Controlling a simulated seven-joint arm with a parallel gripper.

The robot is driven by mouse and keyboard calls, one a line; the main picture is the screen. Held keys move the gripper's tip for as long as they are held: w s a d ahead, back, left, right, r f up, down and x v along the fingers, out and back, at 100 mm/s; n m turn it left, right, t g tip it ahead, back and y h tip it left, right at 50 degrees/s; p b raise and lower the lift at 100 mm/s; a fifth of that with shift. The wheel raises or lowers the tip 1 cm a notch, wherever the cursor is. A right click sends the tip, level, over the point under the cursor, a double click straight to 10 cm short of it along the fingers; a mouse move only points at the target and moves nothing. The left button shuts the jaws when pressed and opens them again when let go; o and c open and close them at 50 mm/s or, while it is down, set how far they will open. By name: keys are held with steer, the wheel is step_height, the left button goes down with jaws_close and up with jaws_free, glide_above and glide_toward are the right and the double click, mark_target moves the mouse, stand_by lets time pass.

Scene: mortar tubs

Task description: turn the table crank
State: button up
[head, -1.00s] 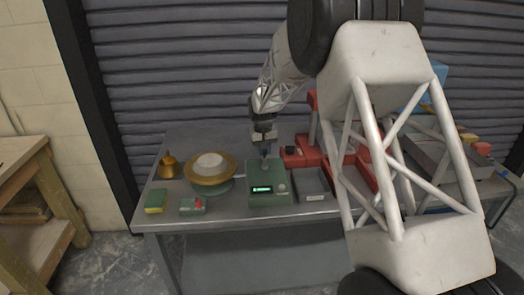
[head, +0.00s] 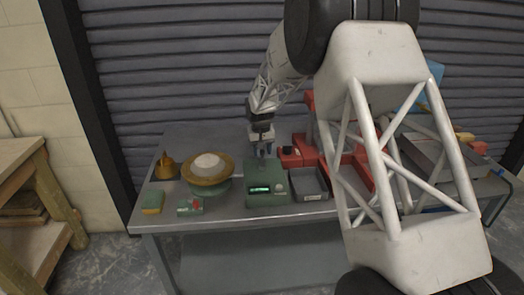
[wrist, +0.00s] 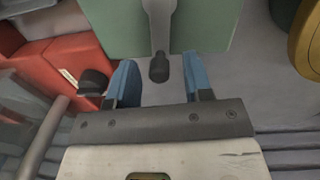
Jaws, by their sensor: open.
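A grey bar with a dark rounded knob (wrist: 159,68) at its end, which looks like the crank, reaches out over the green box (wrist: 205,25) in the wrist view. My gripper (wrist: 160,60) has its two blue fingers spread, one on each side of the knob, with visible gaps to both. In the head view my gripper (head: 263,150) points down at the back of the green box (head: 267,190), which has a lit display. The crank is too small to make out clearly there. A brass round table (head: 208,180) bearing a pale mound stands left of the box.
A red machine (head: 297,156) with a black knob (wrist: 93,81) stands close beside the fingers. A grey tray (head: 309,184), a green-yellow sponge (head: 153,201), a small green box with a red part (head: 190,206) and a brass vessel (head: 166,167) are on the bench.

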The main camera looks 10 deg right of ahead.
steer(key=shift+r, duration=0.1)
steer(key=shift+a+r, duration=0.15)
steer(key=shift+r, duration=3.65)
